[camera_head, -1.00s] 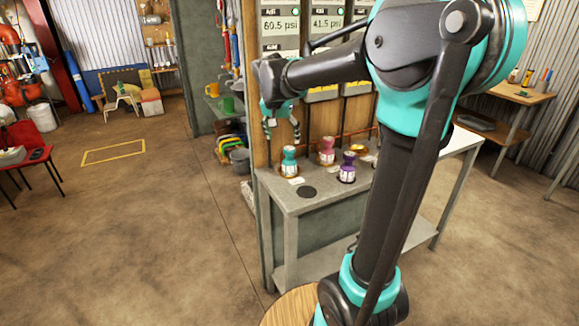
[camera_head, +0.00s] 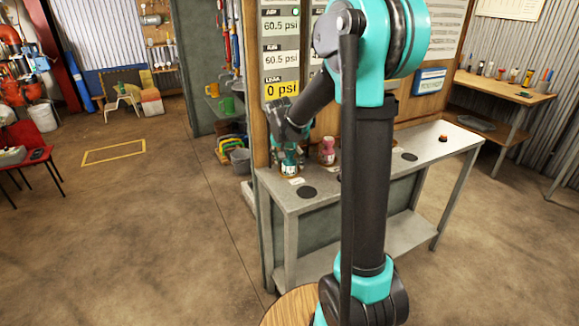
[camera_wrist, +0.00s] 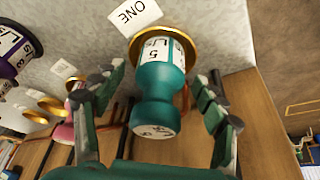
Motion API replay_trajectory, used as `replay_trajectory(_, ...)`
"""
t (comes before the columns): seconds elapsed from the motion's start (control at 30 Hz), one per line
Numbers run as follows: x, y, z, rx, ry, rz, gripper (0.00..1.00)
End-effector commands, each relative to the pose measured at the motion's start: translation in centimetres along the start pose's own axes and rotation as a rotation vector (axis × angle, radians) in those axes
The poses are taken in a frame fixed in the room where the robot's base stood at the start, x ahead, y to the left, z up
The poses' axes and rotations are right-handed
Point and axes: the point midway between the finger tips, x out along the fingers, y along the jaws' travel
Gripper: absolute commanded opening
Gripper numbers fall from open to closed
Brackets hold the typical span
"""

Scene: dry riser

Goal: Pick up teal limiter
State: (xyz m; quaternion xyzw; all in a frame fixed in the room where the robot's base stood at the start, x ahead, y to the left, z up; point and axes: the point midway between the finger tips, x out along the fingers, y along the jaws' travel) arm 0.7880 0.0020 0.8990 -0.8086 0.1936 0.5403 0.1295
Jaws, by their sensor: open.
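The teal limiter (camera_wrist: 157,88) stands on a gold-rimmed seat (camera_wrist: 187,48) beside a card reading ONE. It has a white label band with a 5. My gripper (camera_wrist: 160,84) is open, with one finger on each side of the limiter; a gap shows on both sides in the wrist view. In the head view my gripper (camera_head: 291,146) is down over the teal limiter (camera_head: 289,171), hiding its top.
A pink limiter (camera_head: 327,151) stands close by to the right. A purple one (camera_wrist: 15,50) shows at the left of the wrist view. The grey bench (camera_head: 320,205) has a dark round pad (camera_head: 307,192) in front. A gauge board (camera_head: 280,60) rises behind.

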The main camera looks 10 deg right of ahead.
Motion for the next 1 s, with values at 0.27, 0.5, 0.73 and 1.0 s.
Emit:
replay_trajectory(0.27,1.15,0.02,0.02,0.0,0.0,0.0,0.72)
replay_trajectory(0.5,1.12,0.02,0.02,0.0,0.0,0.0,0.54)
replay_trajectory(0.73,1.11,0.02,0.01,0.0,0.0,0.0,0.26)
replay_trajectory(1.0,1.09,0.02,0.0,0.0,0.0,0.0,0.06)
